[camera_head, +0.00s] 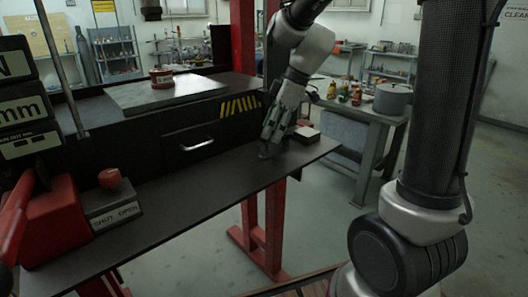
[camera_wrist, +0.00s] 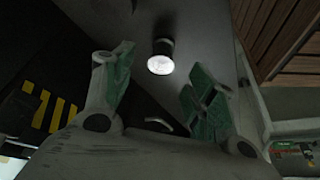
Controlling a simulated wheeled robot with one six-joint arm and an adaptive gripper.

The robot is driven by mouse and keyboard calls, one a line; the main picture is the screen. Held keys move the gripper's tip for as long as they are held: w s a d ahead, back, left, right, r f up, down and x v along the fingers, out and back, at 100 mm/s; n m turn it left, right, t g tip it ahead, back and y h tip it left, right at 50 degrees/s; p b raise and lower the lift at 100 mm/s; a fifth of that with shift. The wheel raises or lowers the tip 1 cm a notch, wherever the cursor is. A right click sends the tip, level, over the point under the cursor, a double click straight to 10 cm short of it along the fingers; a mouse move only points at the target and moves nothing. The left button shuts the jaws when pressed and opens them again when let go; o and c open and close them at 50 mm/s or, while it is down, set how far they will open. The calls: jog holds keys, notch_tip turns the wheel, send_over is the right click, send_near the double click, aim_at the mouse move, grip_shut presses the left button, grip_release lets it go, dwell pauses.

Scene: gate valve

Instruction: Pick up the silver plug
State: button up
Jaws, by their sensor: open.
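The silver plug (camera_wrist: 161,56) is a short cylinder with a bright round end and a darker body. In the wrist view it stands on the dark bench surface, between and a little beyond my fingertips. My gripper (camera_wrist: 160,76) is open, with its green-padded fingers spread to either side of the plug and nothing held. In the head view my gripper (camera_head: 269,134) points down close above the bench's right part. A small dark shape (camera_head: 263,153) just under the fingertips is probably the plug, too small to tell clearly.
A red-and-grey block (camera_head: 107,205) sits at left. A small white-topped box (camera_head: 306,134) stands just right of the gripper. A red post (camera_head: 242,40) rises behind. The bench's middle is clear.

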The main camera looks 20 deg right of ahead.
aim_at(266, 143)
jog(key=x, duration=0.7)
jog(key=shift+s, duration=0.15)
jog(key=shift+c, duration=0.5)
